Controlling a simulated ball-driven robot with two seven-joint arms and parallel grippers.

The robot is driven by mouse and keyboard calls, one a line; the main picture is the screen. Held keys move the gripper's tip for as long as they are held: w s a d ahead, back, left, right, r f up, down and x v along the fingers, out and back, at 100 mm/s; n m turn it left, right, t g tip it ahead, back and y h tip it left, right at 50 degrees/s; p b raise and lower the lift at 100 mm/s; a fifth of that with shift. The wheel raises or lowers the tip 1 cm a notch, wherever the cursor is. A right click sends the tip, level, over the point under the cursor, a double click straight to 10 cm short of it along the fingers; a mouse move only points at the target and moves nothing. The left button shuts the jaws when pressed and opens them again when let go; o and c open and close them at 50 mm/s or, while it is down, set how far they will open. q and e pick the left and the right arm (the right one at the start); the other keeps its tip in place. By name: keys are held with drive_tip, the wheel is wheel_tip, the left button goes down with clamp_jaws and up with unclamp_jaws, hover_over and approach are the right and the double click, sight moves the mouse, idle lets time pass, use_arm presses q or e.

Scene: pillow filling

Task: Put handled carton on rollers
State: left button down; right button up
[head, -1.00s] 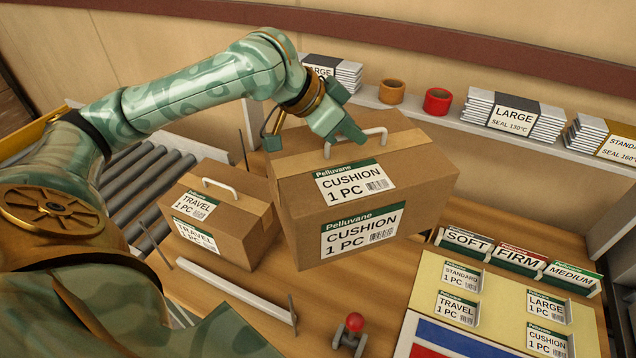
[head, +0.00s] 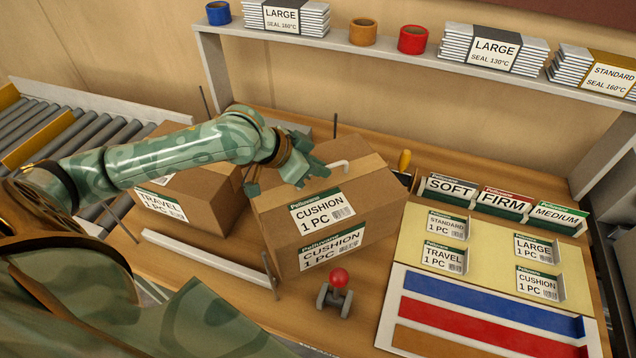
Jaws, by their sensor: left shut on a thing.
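The handled carton (head: 375,205) is a brown box with tan tape and "CUSHION 1 PC" labels, in the middle of the head view. My left gripper (head: 314,172) is over its top and shut on its white handle (head: 341,166), whose left part the gripper hides. The carton sits slightly turned; I cannot tell whether its bottom touches the table. The rollers (head: 95,150) are grey, at the far left, with my left arm partly in front of them. My right gripper is out of view.
A smaller "TRAVEL" carton (head: 205,205) stands between the handled carton and the rollers, partly behind my arm. A pale rail (head: 205,258), thin dark posts and a red-knobbed lever (head: 339,278) are in front. A label board (head: 410,262) is at right, a shelf (head: 290,42) behind.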

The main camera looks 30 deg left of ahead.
sight(319, 181)
use_arm(q)
wheel_tip(319, 181, down, 4)
drive_tip(key=shift+f+b, duration=0.1)
drive_tip(key=shift+b, duration=0.6)
drive_tip(key=c, duration=1.5)
unclamp_jaws()
drive_tip(key=shift+c, duration=0.2)
